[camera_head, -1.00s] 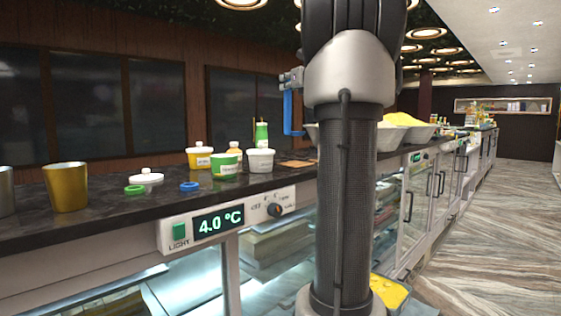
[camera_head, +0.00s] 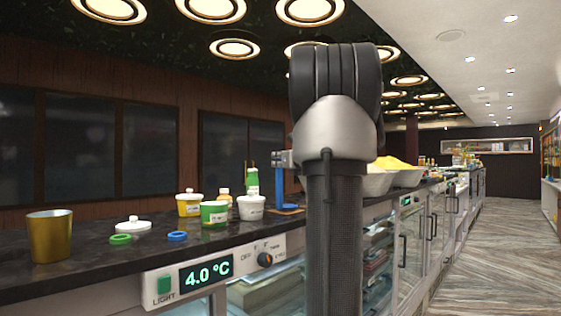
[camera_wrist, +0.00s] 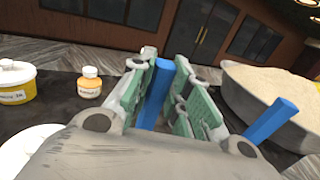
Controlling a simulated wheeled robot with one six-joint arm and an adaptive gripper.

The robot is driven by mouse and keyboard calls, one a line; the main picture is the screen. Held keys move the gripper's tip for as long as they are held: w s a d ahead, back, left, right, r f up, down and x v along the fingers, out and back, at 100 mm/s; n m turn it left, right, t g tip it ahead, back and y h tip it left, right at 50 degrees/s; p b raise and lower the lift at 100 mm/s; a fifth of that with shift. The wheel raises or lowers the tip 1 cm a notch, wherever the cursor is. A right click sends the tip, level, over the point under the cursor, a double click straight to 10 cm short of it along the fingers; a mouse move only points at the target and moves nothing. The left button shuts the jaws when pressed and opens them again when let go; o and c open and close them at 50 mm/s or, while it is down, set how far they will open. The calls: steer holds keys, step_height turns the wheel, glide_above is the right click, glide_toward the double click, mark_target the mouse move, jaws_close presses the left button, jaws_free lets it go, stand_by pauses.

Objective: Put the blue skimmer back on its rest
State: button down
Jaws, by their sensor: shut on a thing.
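My gripper (camera_head: 284,159) is beside the dark arm column in the head view, over the counter. In the wrist view its green-padded fingers (camera_wrist: 164,84) are shut on an upright blue bar (camera_wrist: 157,96), which I take for the blue skimmer. In the head view the blue skimmer (camera_head: 280,187) hangs below the gripper, its lower end close to a flat brown piece (camera_head: 290,210) on the counter. I cannot tell whether they touch. A second blue bar (camera_wrist: 270,121) shows right of the fingers; its link to the held one is hidden. I cannot clearly make out the rest.
Yellow (camera_head: 188,206), green (camera_head: 213,214) and white (camera_head: 250,208) tubs and a green bottle (camera_head: 252,181) stand left of the gripper. A large bowl of pale grains (camera_wrist: 275,90) is close on the right. A gold tumbler (camera_head: 49,236) stands far left.

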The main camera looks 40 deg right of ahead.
steer(key=c, duration=1.3)
jaws_free()
steer(key=shift+f, duration=0.1)
steer(key=shift+c, duration=0.2)
